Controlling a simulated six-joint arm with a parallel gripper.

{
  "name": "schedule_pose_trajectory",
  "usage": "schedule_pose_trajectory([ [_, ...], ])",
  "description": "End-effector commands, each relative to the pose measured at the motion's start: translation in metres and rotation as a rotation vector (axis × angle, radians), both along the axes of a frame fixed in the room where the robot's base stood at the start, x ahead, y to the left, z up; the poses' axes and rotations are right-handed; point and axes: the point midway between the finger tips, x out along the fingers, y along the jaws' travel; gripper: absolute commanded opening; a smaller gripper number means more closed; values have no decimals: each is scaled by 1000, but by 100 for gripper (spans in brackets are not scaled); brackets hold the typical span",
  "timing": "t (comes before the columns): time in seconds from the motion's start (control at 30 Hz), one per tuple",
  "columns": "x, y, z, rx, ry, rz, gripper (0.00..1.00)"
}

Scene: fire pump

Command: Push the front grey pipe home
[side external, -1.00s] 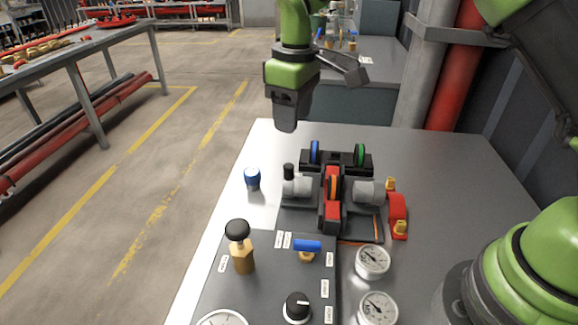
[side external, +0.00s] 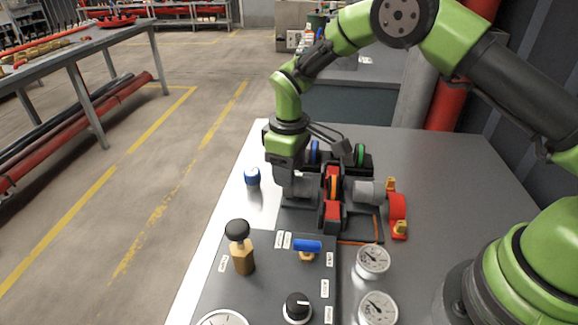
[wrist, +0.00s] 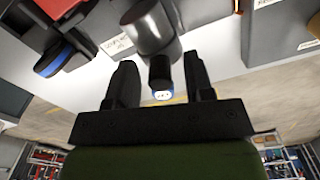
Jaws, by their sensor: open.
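A grey pipe (side external: 304,188) with a black upright handle lies on the dark fixture at the left of the red block (side external: 333,212). It shows in the wrist view (wrist: 147,25), its black handle (wrist: 160,72) between my fingers. My gripper (wrist: 158,62) is open, one finger each side of the handle; I cannot tell whether they touch it. In the side view my gripper (side external: 289,186) comes down over this pipe and hides part of it. A second grey pipe (side external: 367,192) lies at the right of the red block. An orange ring (side external: 333,187) sits between the pipes.
Blue (side external: 314,152) and green (side external: 360,154) rings stand behind. A blue-capped object (side external: 252,178) stands left of the fixture. The control panel (side external: 268,285) and gauges (side external: 373,261) lie nearer the camera. A red part with yellow knobs (side external: 398,215) is at right.

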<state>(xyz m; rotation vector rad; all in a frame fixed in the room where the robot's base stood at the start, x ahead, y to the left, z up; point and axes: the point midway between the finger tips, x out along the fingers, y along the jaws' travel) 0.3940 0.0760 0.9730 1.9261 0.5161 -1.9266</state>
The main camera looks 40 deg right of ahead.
Motion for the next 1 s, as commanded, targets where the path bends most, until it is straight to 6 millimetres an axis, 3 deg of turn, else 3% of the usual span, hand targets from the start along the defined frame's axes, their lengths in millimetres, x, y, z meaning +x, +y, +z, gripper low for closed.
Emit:
schedule_pose_trajectory([
  [0.17,0,0,0,0,0,0,48],
  [0.3,0,0,0,1,-1,0,16],
  [0.37,0,0,0,1,-1,0,2],
  [0.4,0,0,0,1,-1,0,0],
  [0.57,-1,-1,1,0,0,-1,0],
  [1.0,-29,-30,1,0,0,-1,0],
])
